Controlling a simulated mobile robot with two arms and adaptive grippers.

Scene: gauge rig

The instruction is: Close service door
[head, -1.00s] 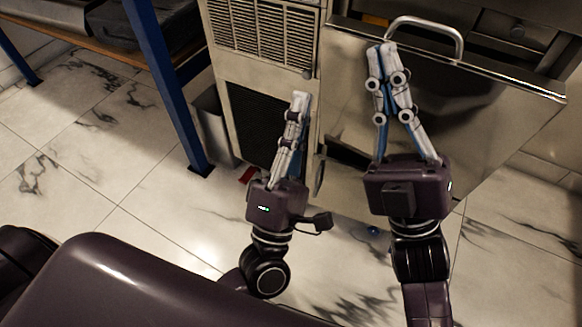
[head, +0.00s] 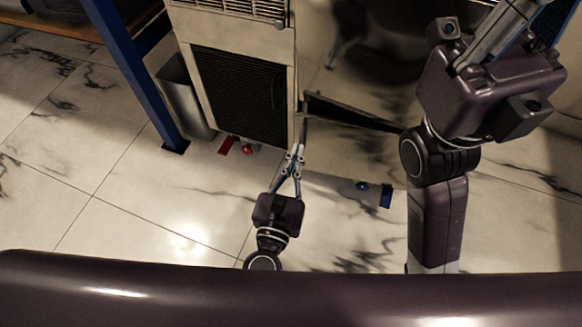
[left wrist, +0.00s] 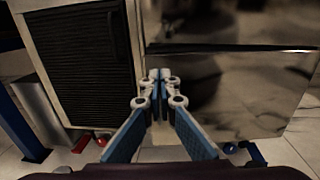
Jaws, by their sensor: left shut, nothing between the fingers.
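A shiny steel panel (head: 345,150), which looks like the service door, stands right of the grille cabinet. A dark band runs along its top edge, and its right part is hidden behind my right arm. The panel also fills the right of the left wrist view (left wrist: 245,95). I cannot tell how far it stands open. My left gripper (head: 296,150) is shut and empty, low by the panel's left edge. In the left wrist view its fingertips (left wrist: 160,75) are together in front of the seam between cabinet and panel; contact is unclear. My right gripper (head: 505,30) is upper right, its fingertips out of frame.
The cabinet with a dark grille (head: 240,95) stands left of the panel. A blue post (head: 140,75) and a grey bin (head: 187,95) are farther left. Small red (head: 247,149) and blue (head: 386,196) items lie low near the machine. The marble floor (head: 140,215) is clear at left.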

